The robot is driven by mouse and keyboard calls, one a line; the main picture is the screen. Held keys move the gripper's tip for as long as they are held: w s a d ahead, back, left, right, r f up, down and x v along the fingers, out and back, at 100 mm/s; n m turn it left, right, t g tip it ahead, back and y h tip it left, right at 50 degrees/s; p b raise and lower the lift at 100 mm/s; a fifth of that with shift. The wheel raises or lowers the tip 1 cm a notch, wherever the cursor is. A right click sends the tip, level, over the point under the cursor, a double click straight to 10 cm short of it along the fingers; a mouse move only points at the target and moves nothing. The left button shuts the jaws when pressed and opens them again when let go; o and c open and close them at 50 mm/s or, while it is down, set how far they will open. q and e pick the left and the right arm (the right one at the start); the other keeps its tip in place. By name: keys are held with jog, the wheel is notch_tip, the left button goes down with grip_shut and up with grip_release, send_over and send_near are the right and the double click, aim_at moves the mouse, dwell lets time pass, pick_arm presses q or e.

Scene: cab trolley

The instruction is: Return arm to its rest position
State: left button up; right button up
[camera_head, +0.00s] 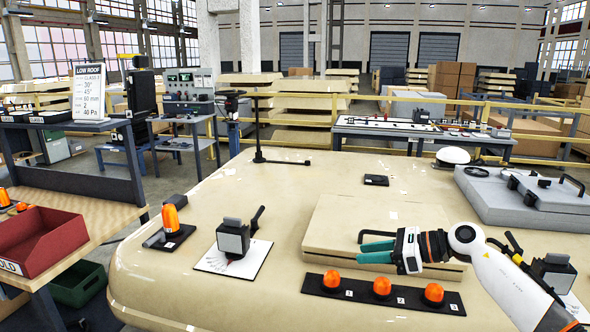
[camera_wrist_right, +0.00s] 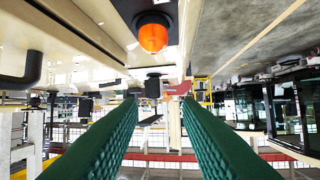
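My right arm (camera_head: 500,280) comes in from the lower right over the large cream cab roof (camera_head: 210,290). My right gripper (camera_head: 362,246) points left above the raised roof panel, behind the row of orange beacons. Its two green fingers are apart with nothing between them. In the right wrist view the gripper (camera_wrist_right: 158,105) also shows empty, with its fingers spread. An orange beacon (camera_wrist_right: 153,38) appears beyond the fingers at the top of that view. My left arm and gripper are not in view.
Three orange beacons on a black strip (camera_head: 382,294) lie just in front of the gripper. Another beacon (camera_head: 171,217) and a grey-black device (camera_head: 234,239) stand to the left. A grey hatch (camera_head: 495,198) lies at the right. A red bin (camera_head: 40,240) stands far left.

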jog(key=s+a+m+t+y, duration=0.3)
jog(key=a+m+t, duration=0.45)
jog(key=m, duration=0.45)
jog(key=s+d+f+m+t+h, duration=0.1)
jog(key=s+d+f+m+h, duration=0.55)
jog(key=m, duration=0.65)
jog(key=s+d+f+m+t+h, duration=0.25)
jog(key=s+f+m+h, duration=0.25)
jog(key=f+m+h, duration=0.6)
jog(key=s+d+f+m+g+y, duration=0.1)
jog(key=s+f+m+g, duration=0.25)
jog(key=s, duration=0.55)
jog(key=s+d+f+m+g, duration=0.1)
jog(key=s+f+m+g, duration=0.1)
jog(key=s+m+g, duration=0.45)
jog(key=s+f+m+g+y, duration=0.1)
jog(key=s+f+g, duration=0.2)
jog(key=s, duration=0.7)
notch_tip(320, 180, down, 26)
jog(key=s+g, duration=0.1)
jog(key=s, duration=0.1)
jog(key=s+d+f+g, duration=0.1)
jog(key=s+d+f, duration=0.2)
jog(key=s+f, duration=1.2)
jog(key=shift+s+d+f, duration=0.15)
jog(key=shift+s, duration=0.25)
